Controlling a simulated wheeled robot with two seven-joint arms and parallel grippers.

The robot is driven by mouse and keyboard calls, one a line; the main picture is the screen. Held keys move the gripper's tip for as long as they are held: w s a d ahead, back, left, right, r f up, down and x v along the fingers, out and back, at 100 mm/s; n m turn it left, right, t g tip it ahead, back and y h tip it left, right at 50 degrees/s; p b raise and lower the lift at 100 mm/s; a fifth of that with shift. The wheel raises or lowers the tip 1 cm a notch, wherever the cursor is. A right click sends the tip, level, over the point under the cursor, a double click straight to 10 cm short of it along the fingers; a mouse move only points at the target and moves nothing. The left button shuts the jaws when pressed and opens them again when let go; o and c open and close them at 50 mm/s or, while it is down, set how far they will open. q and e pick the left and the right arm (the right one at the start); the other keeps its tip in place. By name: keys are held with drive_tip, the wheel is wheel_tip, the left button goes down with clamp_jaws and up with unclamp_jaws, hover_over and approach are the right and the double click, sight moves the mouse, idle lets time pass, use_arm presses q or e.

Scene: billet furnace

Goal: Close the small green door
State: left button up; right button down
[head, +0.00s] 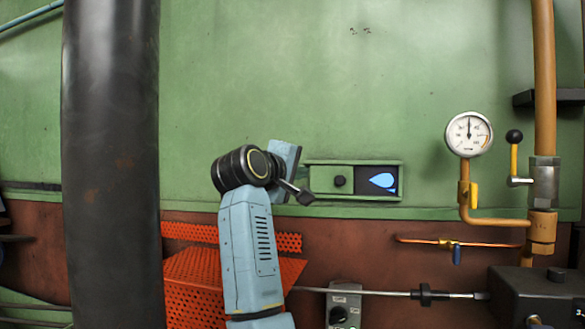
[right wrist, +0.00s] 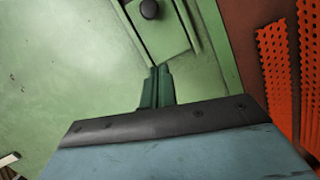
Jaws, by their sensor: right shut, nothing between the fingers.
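The small green door (head: 328,180) is a flat panel with a round black knob (head: 340,181), set in a green frame on the wall. It covers the left part of the frame. The right part is open and shows a dark opening (head: 378,180) with a light-blue drop shape. My left gripper is not in view.
A thick dark pipe (head: 110,160) stands at the left. A pressure gauge (head: 468,134) and yellow pipes (head: 545,80) are at the right. An orange perforated guard (head: 190,285) is below my right arm. The green wall above the door is clear.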

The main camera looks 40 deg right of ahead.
sight(334, 177)
drive_tip(key=p+x, duration=0.1)
drive_tip(key=x, duration=0.3)
drive_tip(key=shift+d+r, duration=0.1)
drive_tip(key=shift+r, duration=0.05)
drive_tip(key=shift+s+d+f, duration=0.25)
drive_tip(key=shift+s+d, duration=0.15)
drive_tip(key=shift+s, duration=0.15)
drive_tip(key=shift+s+d+f, duration=0.25)
drive_tip(key=shift+s+d, duration=0.2)
drive_tip(key=shift+s, duration=0.15)
drive_tip(key=shift+s+d+f, duration=0.2)
drive_tip(key=shift+s+d, duration=0.1)
drive_tip(key=shift+s, duration=0.05)
